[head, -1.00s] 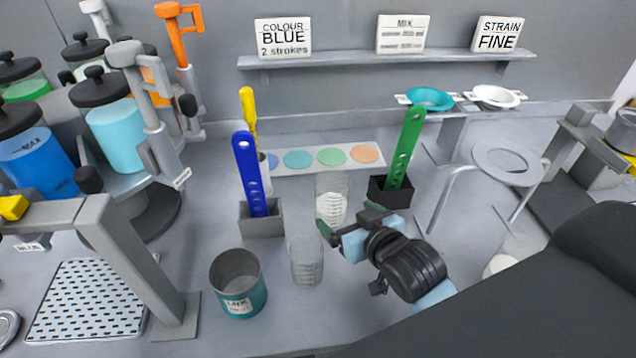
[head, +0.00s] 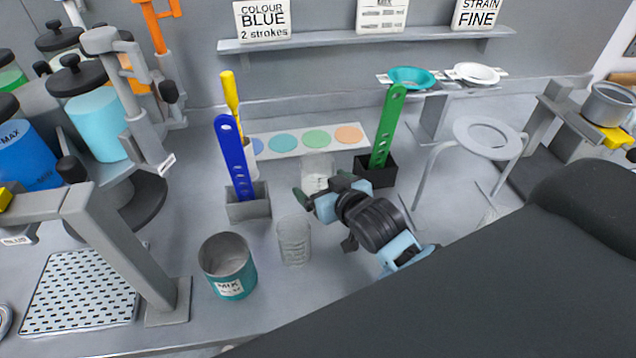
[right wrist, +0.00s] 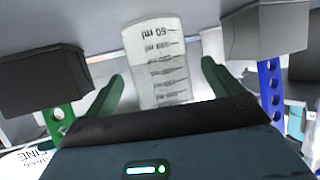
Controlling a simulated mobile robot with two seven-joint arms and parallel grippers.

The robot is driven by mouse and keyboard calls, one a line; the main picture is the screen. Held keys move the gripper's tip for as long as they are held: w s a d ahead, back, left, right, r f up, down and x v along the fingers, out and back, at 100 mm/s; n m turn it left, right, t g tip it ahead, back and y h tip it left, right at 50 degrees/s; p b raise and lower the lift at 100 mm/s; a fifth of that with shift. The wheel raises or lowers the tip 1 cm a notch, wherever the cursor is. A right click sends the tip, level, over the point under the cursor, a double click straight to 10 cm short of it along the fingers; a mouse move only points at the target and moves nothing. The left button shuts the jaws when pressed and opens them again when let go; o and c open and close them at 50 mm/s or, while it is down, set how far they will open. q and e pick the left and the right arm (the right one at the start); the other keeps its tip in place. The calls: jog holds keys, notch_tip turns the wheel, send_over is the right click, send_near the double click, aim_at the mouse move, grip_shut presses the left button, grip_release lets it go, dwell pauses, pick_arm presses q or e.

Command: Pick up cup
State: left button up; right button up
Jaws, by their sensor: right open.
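A clear graduated cup (head: 317,168) stands on the table between the blue and green paddles, with something whitish low inside. My right gripper (head: 322,187) is at its near side, open, and partly covers its lower part. In the right wrist view the cup (right wrist: 158,60) shows its ml marks between the two dark green fingers (right wrist: 160,85). Gaps show between the fingers and the cup. A second clear cup (head: 294,240) stands nearer, left of my right gripper. My left gripper is not in view.
A teal MIX pot (head: 229,268) stands front left. A ring stand (head: 487,140) is at right. A colour strip (head: 300,141) lies behind.

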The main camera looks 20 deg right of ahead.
jog(key=shift+x, duration=1.2)
jog(key=c, duration=1.2)
